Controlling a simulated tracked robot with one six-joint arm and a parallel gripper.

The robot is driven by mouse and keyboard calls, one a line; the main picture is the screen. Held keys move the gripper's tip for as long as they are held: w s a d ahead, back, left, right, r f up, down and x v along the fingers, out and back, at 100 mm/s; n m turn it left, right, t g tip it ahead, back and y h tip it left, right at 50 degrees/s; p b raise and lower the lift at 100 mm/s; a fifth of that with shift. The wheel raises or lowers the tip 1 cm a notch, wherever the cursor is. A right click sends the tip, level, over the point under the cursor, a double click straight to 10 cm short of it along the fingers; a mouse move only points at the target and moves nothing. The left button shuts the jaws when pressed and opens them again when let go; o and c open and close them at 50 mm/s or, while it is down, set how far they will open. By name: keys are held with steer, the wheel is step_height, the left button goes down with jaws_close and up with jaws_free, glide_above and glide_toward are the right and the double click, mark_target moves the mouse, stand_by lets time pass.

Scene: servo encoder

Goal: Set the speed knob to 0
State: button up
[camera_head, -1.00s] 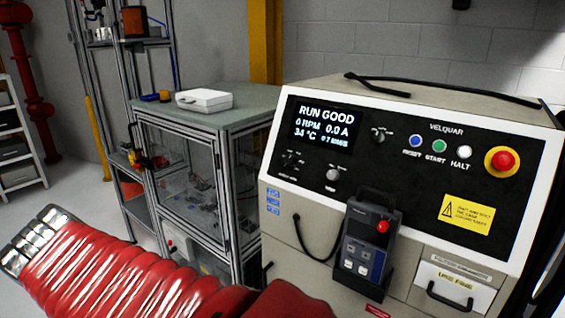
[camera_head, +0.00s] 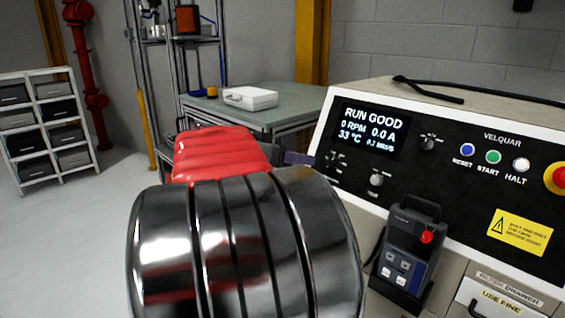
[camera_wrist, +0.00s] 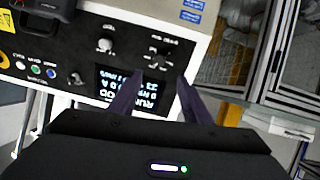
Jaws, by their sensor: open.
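The black control panel (camera_head: 470,178) carries three small knobs: one right of the display (camera_head: 428,143), a silver-capped lower knob (camera_head: 376,179), and a dark knob at the lower left (camera_head: 335,159). Their labels are too small to read, so I cannot tell which is the speed knob. The display (camera_head: 371,130) reads RUN GOOD, 0 RPM, 0.0 A. In the wrist view the panel is upside down, with the silver-capped knob (camera_wrist: 105,44) and the dark knob (camera_wrist: 158,57). My gripper (camera_wrist: 160,76) is open and empty, its fingertips just below the dark knob in the picture.
A black handheld pendant (camera_head: 409,255) with a red button hangs on the front. Blue, green and white buttons and a red emergency stop (camera_head: 560,178) line the panel's right. A white case (camera_head: 250,98) lies on the bench behind. A shelf (camera_head: 45,130) stands far left.

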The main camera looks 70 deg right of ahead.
mark_target(330, 162)
steer(key=x, duration=1.3)
steer(key=shift+s+d+f, duration=0.2)
steer(key=shift+d, duration=0.1)
steer(key=shift+c, duration=0.5)
steer(key=c, duration=0.9)
steer(key=shift+a, duration=0.15)
steer(key=shift+c, duration=0.2)
steer(key=shift+w, duration=0.1)
